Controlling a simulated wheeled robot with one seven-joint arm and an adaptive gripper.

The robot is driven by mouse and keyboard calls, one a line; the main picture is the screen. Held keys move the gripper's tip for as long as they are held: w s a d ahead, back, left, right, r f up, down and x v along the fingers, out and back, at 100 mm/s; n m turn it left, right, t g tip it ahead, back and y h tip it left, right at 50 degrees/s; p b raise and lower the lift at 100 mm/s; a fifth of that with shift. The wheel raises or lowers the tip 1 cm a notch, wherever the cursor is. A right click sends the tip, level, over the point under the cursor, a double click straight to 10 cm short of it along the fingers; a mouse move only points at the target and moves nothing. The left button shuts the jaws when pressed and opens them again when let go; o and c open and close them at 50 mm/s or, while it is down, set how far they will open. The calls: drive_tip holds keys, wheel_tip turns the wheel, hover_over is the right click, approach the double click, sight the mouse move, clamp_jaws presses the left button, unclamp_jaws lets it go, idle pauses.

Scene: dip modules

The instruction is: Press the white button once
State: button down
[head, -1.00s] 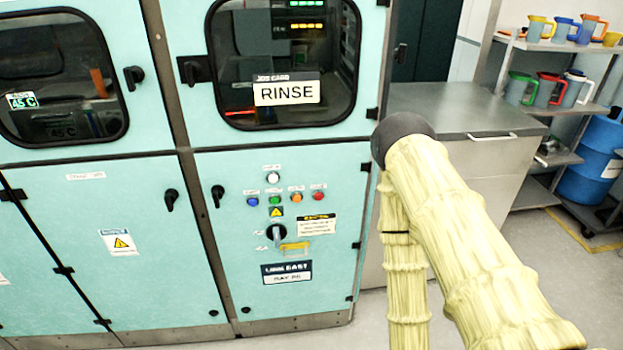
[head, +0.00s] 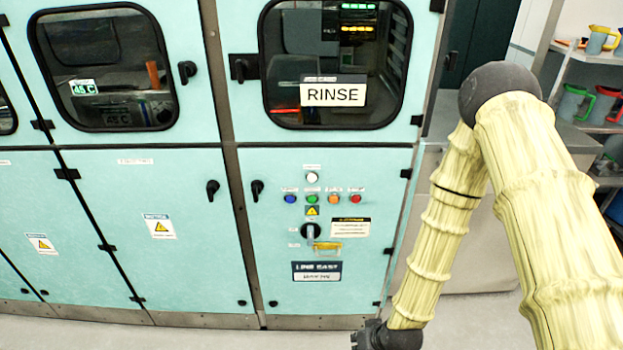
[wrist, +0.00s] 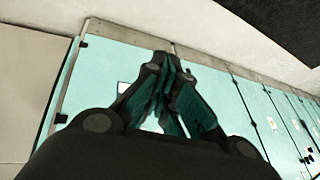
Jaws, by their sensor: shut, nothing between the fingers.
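The white button (head: 312,178) is a small round button at the top of the control panel on the teal cabinet door below the RINSE window in the head view. A row of blue, green, orange and red buttons sits just under it. My gripper (wrist: 165,100) shows in the wrist view with its fingers together and nothing held. The white button cannot be made out in the wrist view.
Below the buttons are a black rotary switch (head: 310,231) and a yellow handle (head: 327,246). Black door handles (head: 257,190) stick out beside the panel. A grey cabinet (head: 480,240) stands to the right, with a shelf of jugs (head: 590,100) behind. The floor in front is clear.

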sight(312, 178)
drive_tip(key=w+a+r+n+t+y, duration=0.1)
drive_tip(key=w+a+r, duration=0.3)
drive_tip(key=w+r, duration=0.4)
drive_tip(key=w+a+r+n+t+y, duration=0.1)
drive_tip(key=w+a+r+t+y, duration=0.1)
drive_tip(key=w+r, duration=0.6)
drive_tip(key=w+a+r+n+t+y+p, duration=0.1)
drive_tip(key=w+a+r, duration=0.4)
drive_tip(key=r, duration=0.5)
drive_tip(key=w+t, duration=0.1)
drive_tip(key=w, duration=0.1)
drive_tip(key=shift+w+a+n, duration=0.3)
drive_tip(key=shift+w, duration=0.1)
drive_tip(key=w, duration=0.8)
drive_tip(key=shift+w, duration=0.4)
drive_tip(key=shift+w, duration=0.15)
drive_tip(key=shift+w+b, duration=0.25)
drive_tip(key=shift+b, duration=0.05)
